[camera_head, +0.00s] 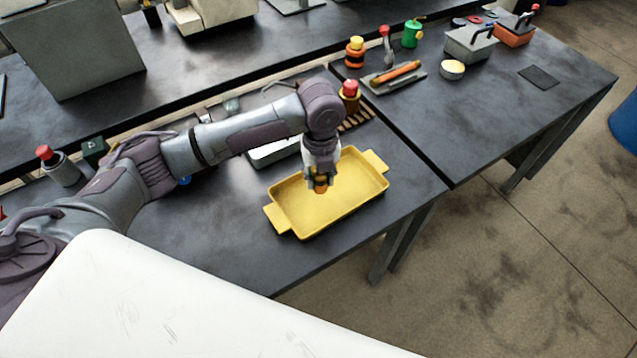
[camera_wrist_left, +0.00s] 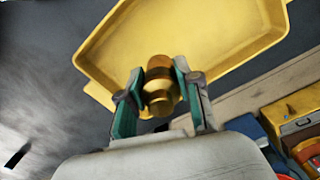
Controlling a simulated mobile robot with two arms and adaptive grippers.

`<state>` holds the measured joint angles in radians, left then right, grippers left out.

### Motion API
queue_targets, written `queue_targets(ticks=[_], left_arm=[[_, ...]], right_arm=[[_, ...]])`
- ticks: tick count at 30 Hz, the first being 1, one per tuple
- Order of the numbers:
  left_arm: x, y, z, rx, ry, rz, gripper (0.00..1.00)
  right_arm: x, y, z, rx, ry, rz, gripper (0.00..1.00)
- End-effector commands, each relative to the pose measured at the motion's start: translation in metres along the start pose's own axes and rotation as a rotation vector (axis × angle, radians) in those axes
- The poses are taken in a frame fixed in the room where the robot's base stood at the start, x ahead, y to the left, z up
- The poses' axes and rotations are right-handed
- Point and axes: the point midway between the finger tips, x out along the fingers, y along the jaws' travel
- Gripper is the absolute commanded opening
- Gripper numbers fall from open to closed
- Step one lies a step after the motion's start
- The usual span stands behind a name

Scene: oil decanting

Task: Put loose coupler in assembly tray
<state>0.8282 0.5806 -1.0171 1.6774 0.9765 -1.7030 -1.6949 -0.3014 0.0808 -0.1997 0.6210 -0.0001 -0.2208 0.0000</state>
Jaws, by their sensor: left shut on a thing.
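The yellow assembly tray (camera_head: 290,208) lies on the dark bench near its front edge. My left gripper (camera_head: 319,186) is over the tray, pointing down. It is shut on the brass-coloured coupler (camera_head: 320,184). In the left wrist view the coupler (camera_wrist_left: 159,88) sits between the two green-padded fingers, with the tray (camera_wrist_left: 215,35) beyond it. I cannot tell whether the coupler touches the tray floor. The rest of the tray appears empty. My right gripper is not in view.
A red-capped container (camera_head: 349,95) and a light tray (camera_head: 273,150) stand behind the yellow tray, partly hidden by my arm. On the right bench are a grey toolbox (camera_head: 470,46), a red box (camera_head: 514,36) and a tool tray (camera_head: 385,82). The bench right of the yellow tray is clear.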

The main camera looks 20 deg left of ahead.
Motion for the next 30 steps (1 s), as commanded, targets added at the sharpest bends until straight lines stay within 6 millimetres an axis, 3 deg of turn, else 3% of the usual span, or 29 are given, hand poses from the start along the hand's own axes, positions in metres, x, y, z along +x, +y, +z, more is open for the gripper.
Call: queue_targets(ticks=[12,23,24,28,30], left_arm=[[0.042,0.004,0.002,0.000,-0.001,-0.001,0.00],[0.046,0.004,0.002,0.000,-0.001,0.000,0.00],[0.046,0.004,0.002,0.000,-0.001,0.000,0.39],[0.046,0.004,0.002,0.000,0.000,0.000,0.59],[0.046,0.004,0.002,0.000,0.000,0.000,0.59]], right_arm=[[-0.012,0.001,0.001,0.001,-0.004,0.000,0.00],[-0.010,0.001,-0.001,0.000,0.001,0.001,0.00],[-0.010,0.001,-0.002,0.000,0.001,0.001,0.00],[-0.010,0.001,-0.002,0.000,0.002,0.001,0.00],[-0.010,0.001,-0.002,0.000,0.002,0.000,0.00]])
